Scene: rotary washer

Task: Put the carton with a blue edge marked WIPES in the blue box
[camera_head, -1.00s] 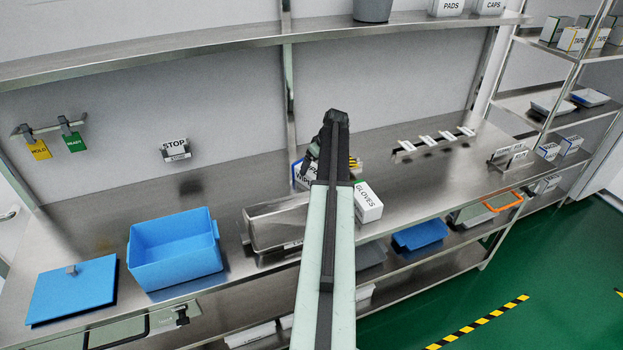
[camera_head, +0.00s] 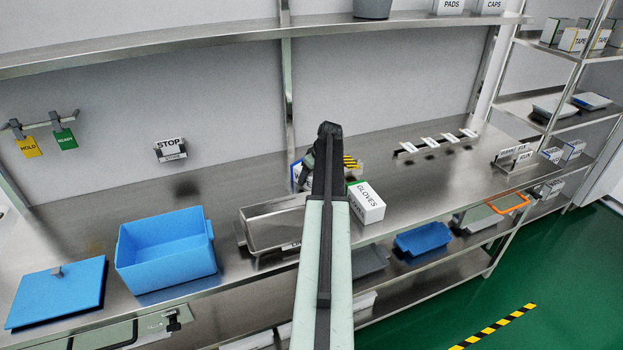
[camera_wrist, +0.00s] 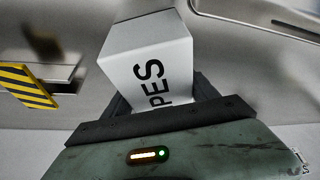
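The WIPES carton (camera_head: 296,173) is white with a blue edge. In the head view it stands on the steel bench, mostly hidden behind my arm. In the wrist view the carton (camera_wrist: 150,65) shows the letters "PES" and lies between the two dark fingers of my gripper (camera_wrist: 163,98). Whether the fingers press on it is not clear. My gripper in the head view (camera_head: 312,165) is largely hidden by my own arm. The open blue box (camera_head: 165,270) stands on the bench at the left and looks empty.
A steel tray (camera_head: 270,228) lies between the blue box and my arm. A GLOVES carton (camera_head: 367,205) stands just right of my arm. A blue lid (camera_head: 58,292) lies left of the box. A yellow-black striped piece (camera_wrist: 28,84) is beside the carton.

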